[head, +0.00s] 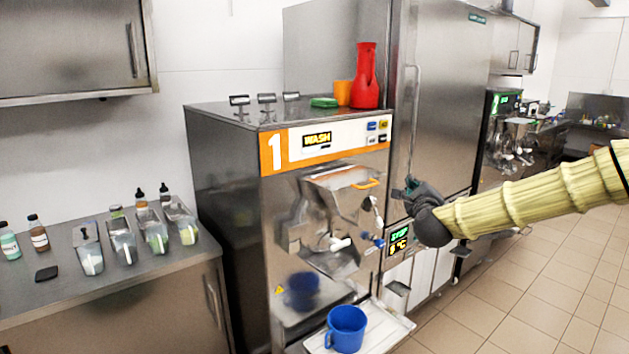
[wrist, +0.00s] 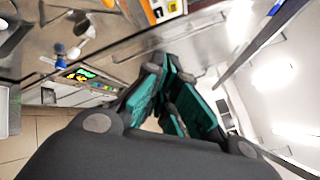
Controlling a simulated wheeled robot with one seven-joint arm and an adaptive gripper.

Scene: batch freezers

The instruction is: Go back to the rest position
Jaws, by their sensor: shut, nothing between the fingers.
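My gripper (head: 409,189) is in front of the batch freezer marked 1 (head: 225,160), at the right of its front panel. My arm, in a yellow-green sleeve, reaches in from the right edge of the head view. In the wrist view the dark fingers with green pads (wrist: 172,98) are shut and hold nothing. The freezer's display (head: 317,139) reads WASH. The hopper front with an orange handle (head: 367,183) is left of my gripper. A blue jug (head: 346,329) stands on the tray (head: 385,330) below the spout.
A tall steel cabinet (head: 445,100) stands behind my gripper, with a green display (head: 399,241) low down. Bottles and containers (head: 122,240) stand on the left counter (head: 130,275). The tiled floor (head: 540,280) at right is free.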

